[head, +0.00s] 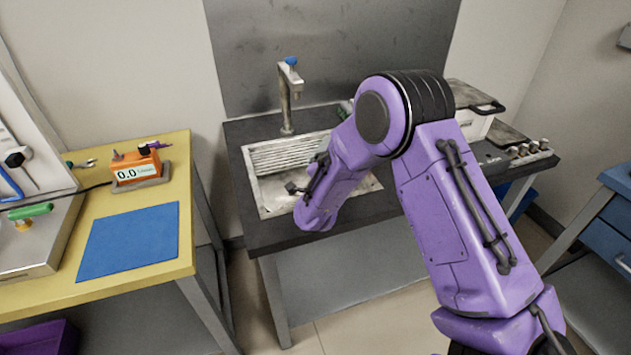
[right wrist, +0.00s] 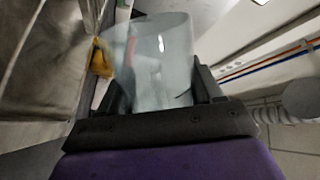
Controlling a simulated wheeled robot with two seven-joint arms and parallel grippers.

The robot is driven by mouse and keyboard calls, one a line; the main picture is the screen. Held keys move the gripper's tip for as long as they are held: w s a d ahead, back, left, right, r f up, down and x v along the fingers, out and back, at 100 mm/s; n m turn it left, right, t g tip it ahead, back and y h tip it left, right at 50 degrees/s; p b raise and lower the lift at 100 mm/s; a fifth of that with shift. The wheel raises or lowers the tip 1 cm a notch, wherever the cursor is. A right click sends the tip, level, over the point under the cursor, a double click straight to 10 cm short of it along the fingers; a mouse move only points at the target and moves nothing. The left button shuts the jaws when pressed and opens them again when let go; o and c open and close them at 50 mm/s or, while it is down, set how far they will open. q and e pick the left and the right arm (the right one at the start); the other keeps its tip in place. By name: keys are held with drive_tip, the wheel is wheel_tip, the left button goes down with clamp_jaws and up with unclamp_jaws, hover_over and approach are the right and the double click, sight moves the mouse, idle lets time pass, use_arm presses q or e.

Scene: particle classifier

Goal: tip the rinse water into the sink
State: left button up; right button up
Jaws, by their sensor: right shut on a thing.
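The sink (head: 262,197) is a metal basin with a ribbed drainer, set in a dark counter. A tap (head: 288,95) with a blue top stands behind it. My purple right arm reaches over the sink from the right and hides part of the basin. My right gripper (head: 293,188) is low over the basin in the head view. In the right wrist view it (right wrist: 160,88) is shut on a clear glass beaker (right wrist: 158,55), with a dark finger on each side. I cannot tell the beaker's tilt or whether water is in it. My left gripper is not in view.
A yellow bench (head: 190,240) at left holds a blue mat (head: 128,241) and an orange meter (head: 137,168) reading 0.0. A pale box with a dark handle (head: 474,125) stands on the counter right of the sink. Blue drawers (head: 608,225) stand at far right.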

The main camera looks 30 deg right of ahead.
drive_tip(key=shift+w+a+r+n+p, duration=0.15)
drive_tip(key=shift+w+a+n+p, duration=0.1)
drive_tip(key=shift+n+p, duration=0.3)
drive_tip(key=shift+w+a+r+n+p, duration=0.15)
drive_tip(key=shift+w+n+p, duration=0.15)
drive_tip(key=shift+n, duration=0.45)
idle(0.6)
drive_tip(key=shift+s, duration=0.1)
idle(0.8)
